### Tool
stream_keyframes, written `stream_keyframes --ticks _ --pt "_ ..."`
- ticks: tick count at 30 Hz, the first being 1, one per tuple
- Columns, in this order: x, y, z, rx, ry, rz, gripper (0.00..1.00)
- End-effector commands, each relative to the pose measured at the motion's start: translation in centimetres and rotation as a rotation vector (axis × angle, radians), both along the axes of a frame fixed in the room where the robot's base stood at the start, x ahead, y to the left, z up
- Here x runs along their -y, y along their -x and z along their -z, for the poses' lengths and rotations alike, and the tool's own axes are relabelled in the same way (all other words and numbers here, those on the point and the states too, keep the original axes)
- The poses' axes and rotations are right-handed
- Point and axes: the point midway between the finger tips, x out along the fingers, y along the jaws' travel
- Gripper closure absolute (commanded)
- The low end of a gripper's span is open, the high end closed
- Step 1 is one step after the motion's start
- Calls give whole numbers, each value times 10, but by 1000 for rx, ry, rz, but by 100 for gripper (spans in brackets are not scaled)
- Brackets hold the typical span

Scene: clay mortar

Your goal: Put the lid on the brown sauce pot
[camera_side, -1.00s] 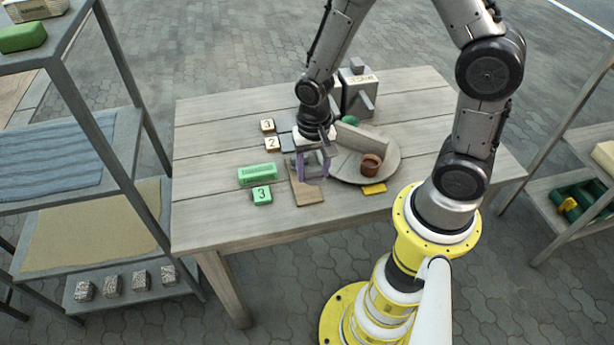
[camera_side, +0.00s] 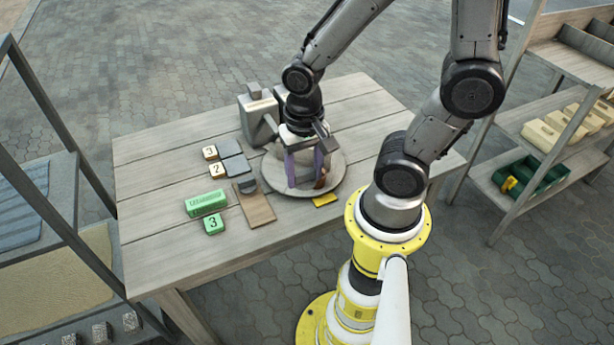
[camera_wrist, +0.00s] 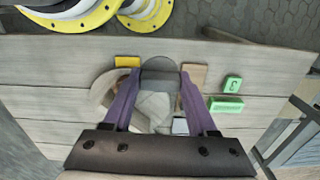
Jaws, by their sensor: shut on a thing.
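The brown sauce pot (camera_side: 321,181) stands on the round grey tray (camera_side: 354,193) in the side view, mostly hidden behind my gripper. My gripper (camera_side: 306,184) points down over the tray, right by the pot. In the wrist view, my gripper (camera_wrist: 158,76) has its purple fingers on either side of a dark grey rounded piece (camera_wrist: 159,72), which looks like the lid. It is shut on this piece.
A wooden board (camera_side: 257,208) lies left of the tray. A yellow piece (camera_side: 325,199) lies at the tray's front edge. A green block (camera_side: 206,202), a green tile (camera_side: 214,224) and small numbered tiles stand farther left. A grey box (camera_side: 258,118) stands behind. The table's left end is clear.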

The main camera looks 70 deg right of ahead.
Motion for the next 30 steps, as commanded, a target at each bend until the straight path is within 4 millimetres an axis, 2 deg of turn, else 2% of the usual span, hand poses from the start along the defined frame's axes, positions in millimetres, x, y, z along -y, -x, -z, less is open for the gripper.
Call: stream_keyframes --ticks 3,7,12,15,21,30 --pt "21 -14 5 -3 0 108 93" --pt "52 -24 11 -1 -1 244 93" --pt "88 -23 21 0 -2 405 93" --pt "102 -18 25 0 -2 474 93" --pt "115 -9 30 3 -2 541 93" --pt "115 -8 45 1 -2 547 93"
